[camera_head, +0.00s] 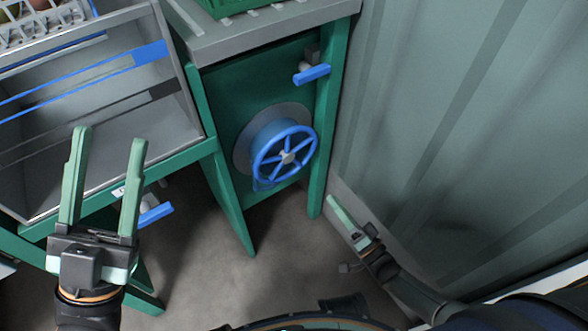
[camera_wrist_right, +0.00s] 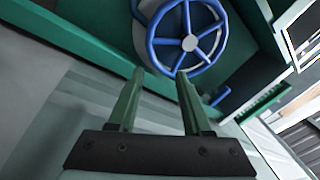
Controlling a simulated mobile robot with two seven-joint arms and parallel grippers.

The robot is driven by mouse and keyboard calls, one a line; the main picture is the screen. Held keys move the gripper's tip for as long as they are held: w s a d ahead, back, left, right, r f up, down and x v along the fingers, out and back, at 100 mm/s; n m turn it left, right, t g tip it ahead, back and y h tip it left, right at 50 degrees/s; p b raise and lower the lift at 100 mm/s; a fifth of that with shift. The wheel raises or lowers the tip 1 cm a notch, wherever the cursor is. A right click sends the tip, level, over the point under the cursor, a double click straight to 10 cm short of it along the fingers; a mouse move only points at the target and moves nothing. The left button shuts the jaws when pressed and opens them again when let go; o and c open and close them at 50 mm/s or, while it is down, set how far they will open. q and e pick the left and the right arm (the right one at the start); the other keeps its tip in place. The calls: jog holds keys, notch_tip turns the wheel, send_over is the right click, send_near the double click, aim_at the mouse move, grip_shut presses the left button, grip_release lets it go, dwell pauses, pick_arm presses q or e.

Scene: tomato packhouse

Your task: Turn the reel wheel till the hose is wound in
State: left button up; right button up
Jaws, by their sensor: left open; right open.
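The reel wheel (camera_head: 285,158) is a blue spoked wheel with a grey hub, mounted on a green panel below the grey bench. Behind it sits the reel's round grey plate (camera_head: 243,150) with a blue drum; I cannot make out how much hose is on it. The wheel also shows in the right wrist view (camera_wrist_right: 189,43), just beyond the fingertips. My right gripper (camera_head: 338,208) is open and empty, below and right of the wheel, apart from it; in its wrist view the fingers (camera_wrist_right: 158,80) point at the wheel. My left gripper (camera_head: 110,140) is open and empty at the left.
A blue lever handle (camera_head: 312,75) sticks out above the wheel, and another (camera_head: 155,214) is below the grey sink-like bin (camera_head: 185,140) at left. A corrugated grey-green wall (camera_head: 440,130) rises close on the right. The floor (camera_head: 220,285) in front is clear.

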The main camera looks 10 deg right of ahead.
jog(key=f+b+x, duration=0.1)
jog(key=b+x, duration=0.1)
jog(key=x, duration=1.1)
jog(key=shift+f+b, duration=0.3)
jog(key=shift+b, duration=0.1)
jog(key=shift+w+a, duration=0.1)
jog(key=shift+c, duration=0.2)
grip_shut()
dwell(0.6)
